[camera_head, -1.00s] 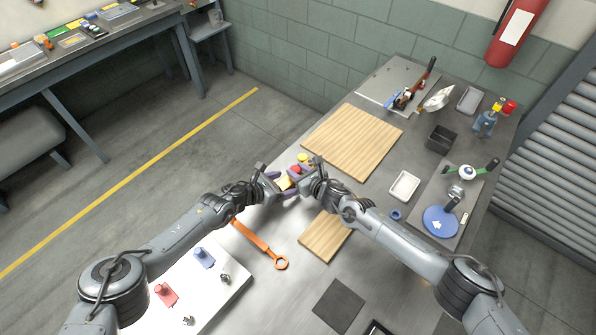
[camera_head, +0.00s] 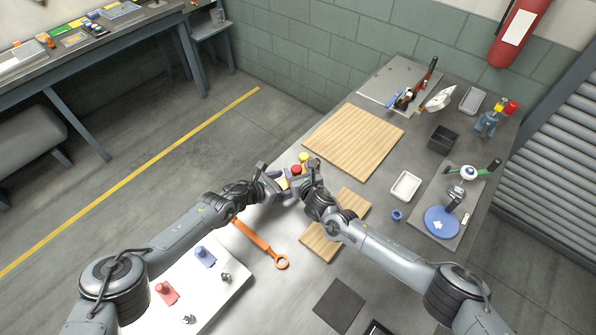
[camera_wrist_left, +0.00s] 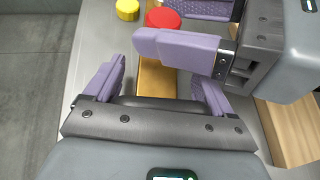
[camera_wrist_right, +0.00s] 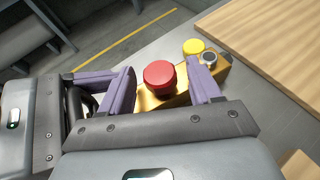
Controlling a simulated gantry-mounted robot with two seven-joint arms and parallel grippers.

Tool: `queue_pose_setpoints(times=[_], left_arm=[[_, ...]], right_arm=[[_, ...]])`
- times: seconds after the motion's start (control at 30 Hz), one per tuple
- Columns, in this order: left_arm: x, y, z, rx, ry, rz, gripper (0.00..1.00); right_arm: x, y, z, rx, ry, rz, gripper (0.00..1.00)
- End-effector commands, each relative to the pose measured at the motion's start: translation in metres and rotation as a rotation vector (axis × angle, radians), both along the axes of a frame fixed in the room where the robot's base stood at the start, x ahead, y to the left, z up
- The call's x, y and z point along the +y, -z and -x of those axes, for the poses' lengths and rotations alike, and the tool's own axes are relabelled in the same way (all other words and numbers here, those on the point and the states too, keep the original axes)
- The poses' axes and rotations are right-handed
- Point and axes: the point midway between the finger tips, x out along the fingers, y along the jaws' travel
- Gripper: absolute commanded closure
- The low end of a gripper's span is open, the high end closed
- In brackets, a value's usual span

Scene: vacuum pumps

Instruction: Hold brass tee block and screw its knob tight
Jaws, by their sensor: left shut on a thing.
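The brass tee block (camera_wrist_right: 182,98) carries a round red knob (camera_wrist_right: 160,76) and a yellow knob (camera_wrist_right: 193,47). In the left wrist view, the block (camera_wrist_left: 155,82) lies between the fingers of my left gripper (camera_wrist_left: 158,80), which is shut on it. My right gripper (camera_wrist_right: 162,70) is open, with its purple fingers apart on either side of the red knob; gaps show in its wrist view. Its fingers cross above the block in the left wrist view. In the head view the red knob (camera_head: 295,170) and yellow knob (camera_head: 304,156) show just beyond the grippers.
A large wooden board (camera_head: 355,142) lies behind the block, and a smaller one (camera_head: 322,238) lies under my right arm. An orange wrench (camera_head: 262,244) lies nearer. A white tray (camera_head: 405,186) and blue round-based device (camera_head: 441,222) stand to the right.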

Motion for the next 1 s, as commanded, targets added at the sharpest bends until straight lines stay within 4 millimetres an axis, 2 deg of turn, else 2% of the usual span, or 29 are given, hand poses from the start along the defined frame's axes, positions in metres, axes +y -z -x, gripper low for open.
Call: queue_pose_setpoints(times=[0.27, 0.47, 0.67, 1.0], left_arm=[[0.0, 0.0, 0.0, 0.0, 0.001, 0.0, 0.33], [0.0, 0.0, 0.0, 0.0, 0.001, 0.0, 0.33], [0.0, 0.0, 0.0, -0.001, 0.0, 0.001, 0.33], [0.0, 0.0, 0.0, 0.0, 0.001, 0.001, 0.33]], right_arm=[[0.0, 0.0, 0.001, 0.0, -0.001, 0.001, 0.37], [-0.002, -0.004, 0.009, -0.001, -0.002, 0.0, 0.37], [-0.008, -0.012, 0.03, -0.001, -0.003, -0.001, 0.37], [-0.019, -0.032, 0.077, 0.0, -0.002, 0.0, 0.37]])
